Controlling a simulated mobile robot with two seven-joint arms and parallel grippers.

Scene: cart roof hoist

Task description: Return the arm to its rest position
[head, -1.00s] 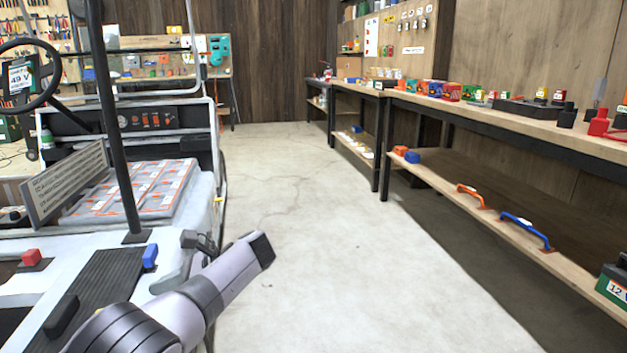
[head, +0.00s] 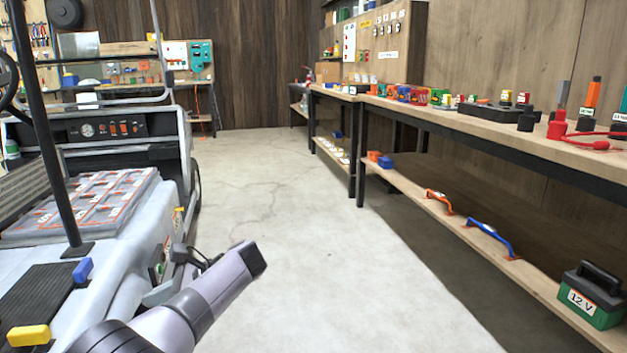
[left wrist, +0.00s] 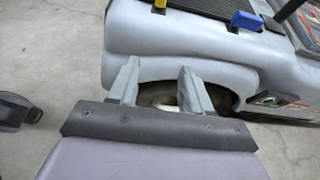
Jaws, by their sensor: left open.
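My left arm comes in from the lower left of the head view, its lilac wrist over the floor beside the cart. My left gripper (head: 176,272) points toward the cart's side. In the left wrist view the two grey fingers of the gripper (left wrist: 157,78) are apart with nothing between them. Behind them shows the pale cart's fender (left wrist: 150,45) with a dark wheel opening (left wrist: 222,98). The cart (head: 115,285) also fills the left of the head view. I see no contact between fingers and cart.
A blue piece (head: 82,270) and a yellow piece (head: 28,336) sit on the cart by a dark post (head: 42,130). A long workbench (head: 480,122) runs along the right. A green 12 V battery (head: 592,298) stands on its lower shelf. The floor (head: 300,230) between is clear.

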